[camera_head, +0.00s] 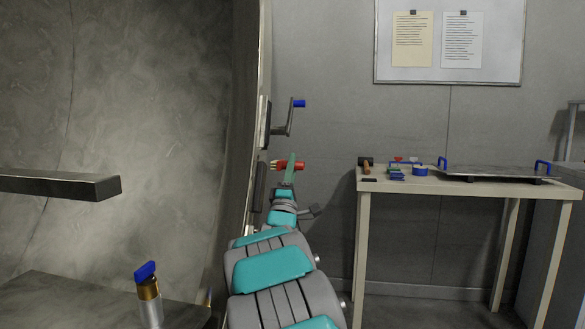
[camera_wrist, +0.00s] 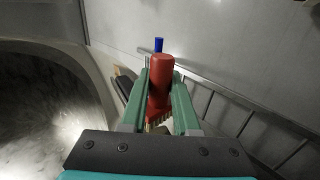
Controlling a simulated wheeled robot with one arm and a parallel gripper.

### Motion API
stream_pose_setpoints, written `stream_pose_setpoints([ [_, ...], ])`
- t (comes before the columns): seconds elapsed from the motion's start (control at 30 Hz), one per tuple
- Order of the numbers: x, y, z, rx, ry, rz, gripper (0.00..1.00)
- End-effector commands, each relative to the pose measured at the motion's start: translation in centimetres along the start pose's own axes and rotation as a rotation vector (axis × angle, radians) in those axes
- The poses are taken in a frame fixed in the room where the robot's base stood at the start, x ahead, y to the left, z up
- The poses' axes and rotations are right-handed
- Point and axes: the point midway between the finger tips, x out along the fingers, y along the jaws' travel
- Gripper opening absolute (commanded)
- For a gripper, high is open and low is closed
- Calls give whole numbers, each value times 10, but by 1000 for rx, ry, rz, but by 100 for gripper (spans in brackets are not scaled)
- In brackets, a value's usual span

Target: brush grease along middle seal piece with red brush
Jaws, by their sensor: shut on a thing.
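The red brush (camera_head: 289,165) is held in my gripper (camera_head: 291,167). In the head view its pale bristles point left, toward the chamber rim. The brush also shows in the wrist view (camera_wrist: 160,85), with its red handle between the two green fingers of my gripper (camera_wrist: 160,95) and its yellowish bristles low between them. A dark strip (camera_head: 259,187) sits on the chamber rim just left of the brush; it may be a seal piece. I cannot tell which piece is the middle one. The bristles look close to the rim; whether they touch it is unclear.
A crank with a blue grip (camera_head: 299,103) sticks out above my gripper. A table (camera_head: 450,184) at right holds small tools and a flat plate with blue handles (camera_head: 495,171). A blue-topped valve (camera_head: 147,283) stands at lower left. A shelf (camera_head: 60,184) juts inside the chamber.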

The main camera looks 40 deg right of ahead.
Motion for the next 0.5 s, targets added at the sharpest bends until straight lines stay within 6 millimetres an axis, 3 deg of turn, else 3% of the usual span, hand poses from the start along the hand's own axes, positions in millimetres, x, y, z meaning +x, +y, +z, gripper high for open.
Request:
stream_pose_setpoints([
  [0.5,0,0,-8,0,0,0,0],
])
